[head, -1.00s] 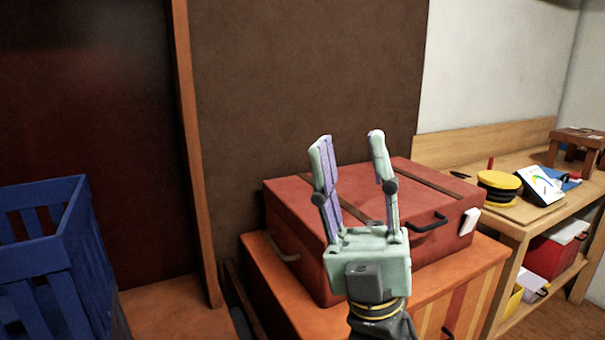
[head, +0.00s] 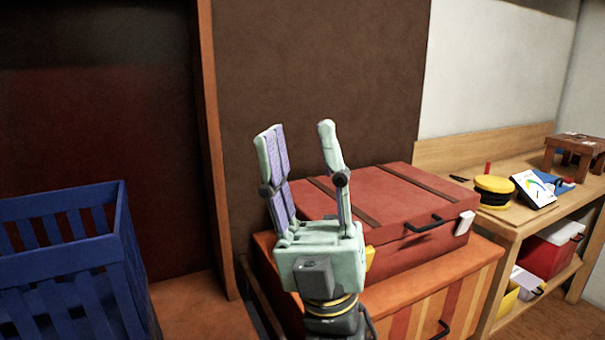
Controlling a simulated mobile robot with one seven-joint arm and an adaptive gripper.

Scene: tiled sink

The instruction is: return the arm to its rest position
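My gripper (head: 299,134) stands upright in the middle of the head view, fingers pointing up. Its two pale green fingers with purple inner pads are apart, and I see nothing between them. It is in front of a red suitcase (head: 395,205) and hides the case's left part. I cannot tell from this view whether the gripper touches the case.
An orange chest (head: 400,284) with a striped front bears the suitcase. A blue slatted crate (head: 60,255) stands at the left. A wooden bench (head: 508,222) at the right holds a yellow and black round object (head: 494,191) and a small brown stool (head: 577,151).

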